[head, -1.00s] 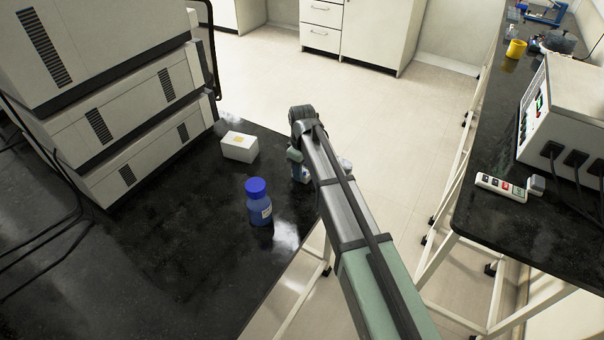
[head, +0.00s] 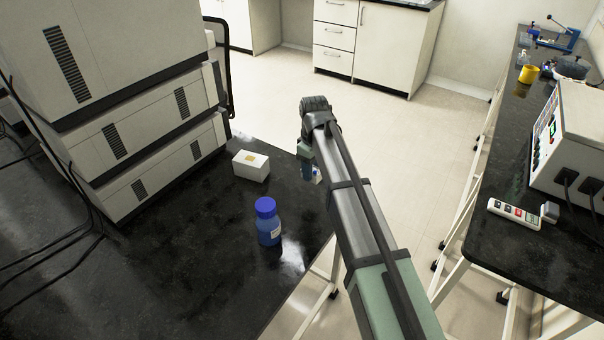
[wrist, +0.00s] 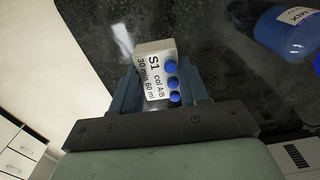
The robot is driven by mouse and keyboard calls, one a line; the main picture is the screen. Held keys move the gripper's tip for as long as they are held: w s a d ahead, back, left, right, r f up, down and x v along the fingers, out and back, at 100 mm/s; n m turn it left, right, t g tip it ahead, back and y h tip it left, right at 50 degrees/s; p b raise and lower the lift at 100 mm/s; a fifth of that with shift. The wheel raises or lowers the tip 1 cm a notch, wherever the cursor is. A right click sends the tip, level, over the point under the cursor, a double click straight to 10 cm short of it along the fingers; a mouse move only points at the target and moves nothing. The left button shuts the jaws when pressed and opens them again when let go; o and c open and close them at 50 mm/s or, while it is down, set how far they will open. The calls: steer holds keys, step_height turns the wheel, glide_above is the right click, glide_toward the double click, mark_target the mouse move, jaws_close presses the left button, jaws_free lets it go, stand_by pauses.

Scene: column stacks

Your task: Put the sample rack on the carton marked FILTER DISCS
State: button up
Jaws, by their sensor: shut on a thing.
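The sample rack (wrist: 160,72) is a small white block with blue caps and a label reading S1, col A-B, 30 min, 60 ml. My gripper (wrist: 160,84) is shut on it, one blue finger on each side. In the head view my gripper (head: 310,172) is near the bench's right edge, and only a small bit of the rack (head: 317,175) shows behind my arm.
A blue-capped bottle (head: 268,222) stands on the black bench (head: 190,260) in front of the carton; it also shows in the wrist view (wrist: 285,30). Stacked instruments (head: 150,135) stand to the left of the carton. Open floor lies beyond the bench's right edge.

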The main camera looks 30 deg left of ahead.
steer(key=s+a+r, duration=0.2)
steer(key=s+a, duration=0.2)
steer(key=a, duration=0.1)
step_height(320, 180, up, 5)
glide_above(250, 158)
steer(key=shift+n, duration=0.3)
steer(key=shift+f, duration=4.55)
steer(key=shift+f, duration=0.15)
steer(key=o, duration=1.1)
step_height(250, 158, up, 12)
steer(key=shift+r, duration=0.15)
